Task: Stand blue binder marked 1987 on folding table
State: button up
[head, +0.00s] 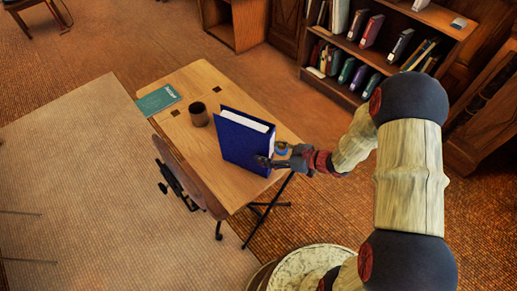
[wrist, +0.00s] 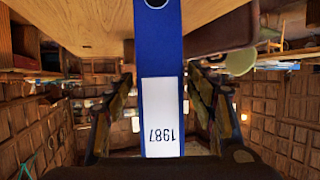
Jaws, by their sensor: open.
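The blue binder (head: 240,142) stands upright on the wooden folding table (head: 180,140), near the table's right end, with its white page edges facing up. In the wrist view its blue spine (wrist: 160,50) carries a white label that reads 1987, upside down. My gripper (head: 267,161) is at the binder's spine, at the table's near right edge. In the wrist view my open gripper (wrist: 160,85) has one finger on each side of the spine. I see narrow gaps there, so the fingers do not appear to press on it. The binder's underside is hidden.
A brown mug (head: 199,115) stands left of the binder, and a teal book (head: 158,100) lies at the table's far left corner. A chair (head: 188,180) is against the table's near side. A bookshelf (head: 440,20) stands at the back right.

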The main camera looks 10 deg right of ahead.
jog(key=p+v, duration=0.1)
jog(key=v, duration=0.6)
jog(key=shift+r, duration=0.1)
jog(key=w+d+r+m+t+h, duration=0.1)
jog(key=w+d+r+t+h, duration=0.1)
jog(key=w+d+r+h, duration=0.5)
jog(key=d+r+m+t+h, duration=0.1)
jog(key=d+r+m+h, duration=0.5)
jog(key=r, duration=0.7)
jog(key=s+r+m+g+h, duration=0.1)
jog(key=s+r+m+g, duration=0.15)
jog(key=s+r, duration=0.7)
jog(key=s+a+m+g+y, duration=0.1)
jog(key=s+a, duration=0.3)
jog(key=s, duration=0.4)
jog(key=s+a+m+g+y, duration=0.1)
jog(key=s+a, duration=0.4)
jog(key=s, duration=0.4)
jog(key=shift+f+y, duration=0.4)
jog(key=shift+a, duration=0.1)
